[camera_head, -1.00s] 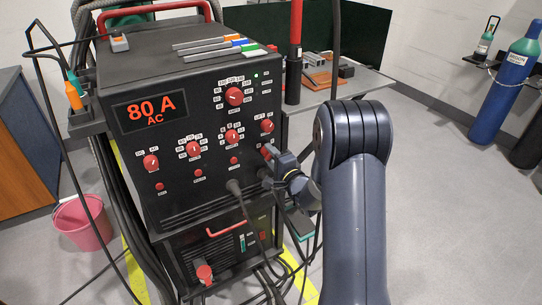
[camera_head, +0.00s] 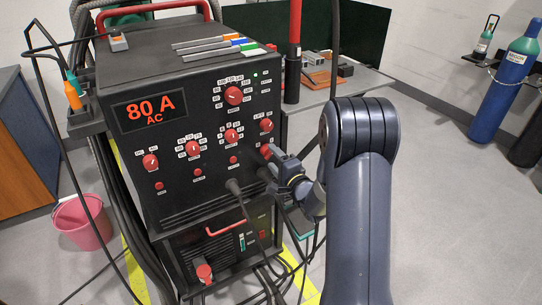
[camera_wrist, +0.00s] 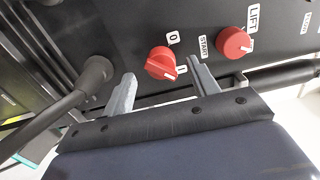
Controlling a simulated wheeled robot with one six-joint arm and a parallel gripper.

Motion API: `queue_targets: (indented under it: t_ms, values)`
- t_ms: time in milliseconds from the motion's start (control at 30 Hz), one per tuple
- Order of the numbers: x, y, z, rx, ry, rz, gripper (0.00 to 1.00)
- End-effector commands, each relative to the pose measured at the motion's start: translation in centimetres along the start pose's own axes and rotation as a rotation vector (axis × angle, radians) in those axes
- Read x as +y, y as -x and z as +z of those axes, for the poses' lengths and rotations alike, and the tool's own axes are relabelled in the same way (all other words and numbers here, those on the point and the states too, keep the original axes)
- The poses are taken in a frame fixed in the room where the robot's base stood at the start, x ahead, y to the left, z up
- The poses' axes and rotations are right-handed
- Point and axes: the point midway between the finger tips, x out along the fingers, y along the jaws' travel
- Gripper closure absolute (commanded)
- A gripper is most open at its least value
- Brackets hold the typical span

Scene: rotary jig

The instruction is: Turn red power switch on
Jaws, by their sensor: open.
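The red power switch (camera_head: 266,151) is a round knob low on the right of the black welder's front panel. In the wrist view the red switch (camera_wrist: 161,62) has a "0" label above it and a "1" label at its lower right. Its white pointer line slants toward the lower right, on the side of the "1". My gripper (camera_wrist: 161,74) is open, with one finger on each side of the knob and visible gaps. In the head view my gripper (camera_head: 275,156) is at the panel, and its fingertips partly hide the switch.
The welder's display (camera_head: 151,110) is lit with "80 A AC", and a small green light glows at upper right. The LIFT knob (camera_wrist: 235,43) is close to the right finger. A thick cable plug (camera_wrist: 88,75) sticks out left of the fingers. More cables hang below.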

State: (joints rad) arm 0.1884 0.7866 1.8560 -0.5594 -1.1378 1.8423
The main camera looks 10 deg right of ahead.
Motion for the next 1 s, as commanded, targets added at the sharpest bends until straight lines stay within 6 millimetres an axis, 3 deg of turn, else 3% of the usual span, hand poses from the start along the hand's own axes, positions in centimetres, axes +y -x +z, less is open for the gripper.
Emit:
queue_targets:
  t_ms: [200, 433, 800, 1000]
  values:
    - [0.0, 4.6, -0.1, 0.004, -0.002, 0.003, 0.43]
    - [0.0, 7.7, -0.1, 0.003, -0.002, 0.001, 0.43]
    - [0.0, 8.3, 0.0, 0.001, -0.001, 0.001, 0.43]
    - [0.0, 7.5, 0.0, -0.001, 0.000, 0.000, 0.43]
